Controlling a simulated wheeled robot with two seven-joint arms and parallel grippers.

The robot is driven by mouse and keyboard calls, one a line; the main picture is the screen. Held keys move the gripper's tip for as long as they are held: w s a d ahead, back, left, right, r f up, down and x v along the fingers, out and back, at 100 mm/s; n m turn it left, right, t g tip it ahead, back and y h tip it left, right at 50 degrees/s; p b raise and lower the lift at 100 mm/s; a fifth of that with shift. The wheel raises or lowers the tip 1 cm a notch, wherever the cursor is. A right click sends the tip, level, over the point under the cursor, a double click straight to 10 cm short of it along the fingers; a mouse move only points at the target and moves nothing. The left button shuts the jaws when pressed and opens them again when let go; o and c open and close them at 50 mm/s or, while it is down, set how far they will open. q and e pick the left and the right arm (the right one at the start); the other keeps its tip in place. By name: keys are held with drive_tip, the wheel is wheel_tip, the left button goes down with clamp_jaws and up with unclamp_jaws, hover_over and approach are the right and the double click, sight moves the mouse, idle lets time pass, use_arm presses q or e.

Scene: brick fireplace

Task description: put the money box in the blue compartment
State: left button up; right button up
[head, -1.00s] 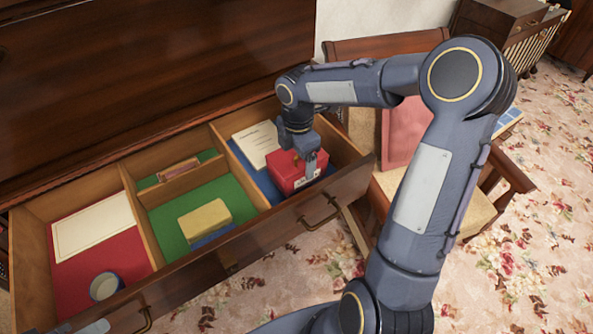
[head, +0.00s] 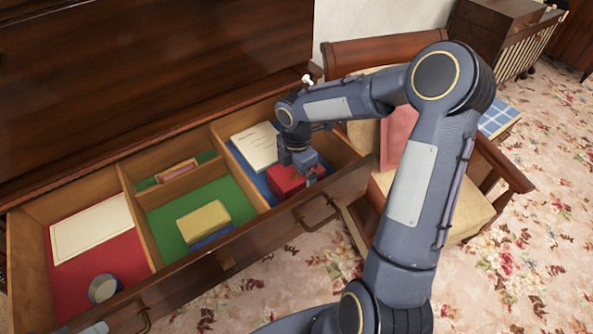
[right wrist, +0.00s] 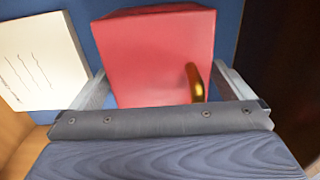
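The red money box (head: 286,181), with a brass-coloured part on its top, is low in the blue compartment (head: 240,160), the right-hand section of the open drawer. My right gripper (head: 313,176) reaches down over it. In the right wrist view, its fingers lie along two opposite sides of the money box (right wrist: 155,50), apparently shut on it. The blue floor shows around the box; whether its underside touches the floor is hidden. Only a small grey piece of my left gripper (head: 95,327) shows at the bottom left edge, so its fingers cannot be judged.
A white paper (head: 256,146) lies beside the box in the blue compartment. The green middle section holds a yellow block (head: 203,222); the red left section holds a cream sheet (head: 92,228) and a round tin (head: 104,288). A wooden chair (head: 450,205) stands right of the drawer.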

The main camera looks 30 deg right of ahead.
drive_tip(key=shift+r, duration=0.1)
drive_tip(key=shift+r, duration=0.25)
wheel_tip(320, 180, up, 11)
drive_tip(key=s+a+r+m, duration=0.1)
drive_tip(key=s+m, duration=0.2)
drive_tip(key=s, duration=0.1)
drive_tip(key=s+r+m+t, duration=0.1)
drive_tip(key=s+r+m, duration=0.1)
drive_tip(key=s+m, duration=0.1)
drive_tip(key=s+a+r+m+t+y, duration=0.1)
drive_tip(key=s+r+m, duration=0.1)
drive_tip(key=s, duration=0.3)
drive_tip(key=shift+a+m, duration=0.35)
drive_tip(key=shift+m, duration=0.35)
drive_tip(key=s+a+f+m+t+y, duration=0.2)
drive_tip(key=s+a+m+t, duration=0.1)
drive_tip(key=s+m, duration=0.7)
drive_tip(key=shift+a+f+m+t+y, duration=0.35)
drive_tip(key=shift+a+m, duration=0.25)
drive_tip(key=shift+a, duration=0.2)
